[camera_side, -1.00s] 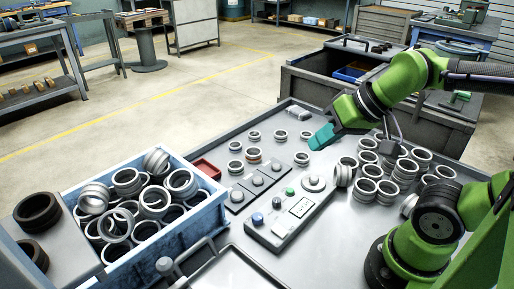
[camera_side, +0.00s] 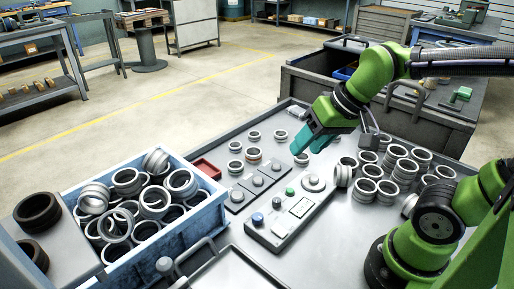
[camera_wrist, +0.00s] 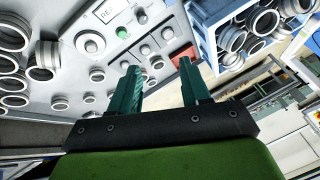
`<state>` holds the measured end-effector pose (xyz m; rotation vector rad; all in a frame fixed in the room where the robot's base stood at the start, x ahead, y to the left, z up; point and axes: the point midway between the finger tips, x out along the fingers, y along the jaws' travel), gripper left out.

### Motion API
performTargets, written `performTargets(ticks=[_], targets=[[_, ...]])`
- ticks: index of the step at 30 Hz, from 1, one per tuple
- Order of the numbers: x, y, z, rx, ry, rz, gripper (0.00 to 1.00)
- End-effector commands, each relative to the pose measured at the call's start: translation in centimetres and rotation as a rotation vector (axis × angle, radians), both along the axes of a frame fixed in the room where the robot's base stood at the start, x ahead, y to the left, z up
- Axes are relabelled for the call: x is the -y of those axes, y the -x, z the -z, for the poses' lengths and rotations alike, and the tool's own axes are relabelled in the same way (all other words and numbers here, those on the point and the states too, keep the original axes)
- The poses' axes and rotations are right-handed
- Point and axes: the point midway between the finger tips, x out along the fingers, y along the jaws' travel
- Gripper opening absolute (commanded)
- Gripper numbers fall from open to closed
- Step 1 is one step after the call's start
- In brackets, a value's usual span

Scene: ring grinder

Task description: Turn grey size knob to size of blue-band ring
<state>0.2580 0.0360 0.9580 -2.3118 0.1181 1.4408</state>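The grey size knob (camera_side: 314,183) sits at the far right end of a control panel (camera_side: 283,232) on the table. It also shows at the upper left in the wrist view (camera_wrist: 90,42). My gripper (camera_side: 305,150) is in the air above the table, behind and above the knob, apart from it. Its teal fingers are spread with nothing between them, as the wrist view also shows (camera_wrist: 160,64). Several small rings stand on the table, one with a brownish band (camera_side: 253,155). I cannot make out a blue band on any ring.
The panel has a blue knob (camera_side: 257,219), a green button (camera_side: 289,191) and a display (camera_side: 299,207). A three-button plate (camera_side: 239,199) lies beside it. A blue crate of rings (camera_side: 205,220) stands left, a red tray (camera_side: 207,168) behind. Loose rings (camera_side: 387,191) crowd the right.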

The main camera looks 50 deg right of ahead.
Motion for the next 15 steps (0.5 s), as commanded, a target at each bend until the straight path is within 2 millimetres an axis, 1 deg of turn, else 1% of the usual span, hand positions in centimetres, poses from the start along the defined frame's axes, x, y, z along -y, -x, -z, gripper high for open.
performTargets(ticks=[1, 5, 9, 12, 15], targets=[[-0.2, -1.2, 0.6, -0.076, -0.003, 0.034, 0.51], [-0.7, -3.8, 1.7, -0.264, -0.024, 0.207, 0.51], [-1.1, -6.2, 2.7, -0.432, -0.034, 0.467, 0.51], [-1.1, -7.1, 2.5, -0.49, -0.042, 0.645, 0.51], [-1.0, -7.2, 1.8, -0.502, -0.056, 0.773, 0.51]])
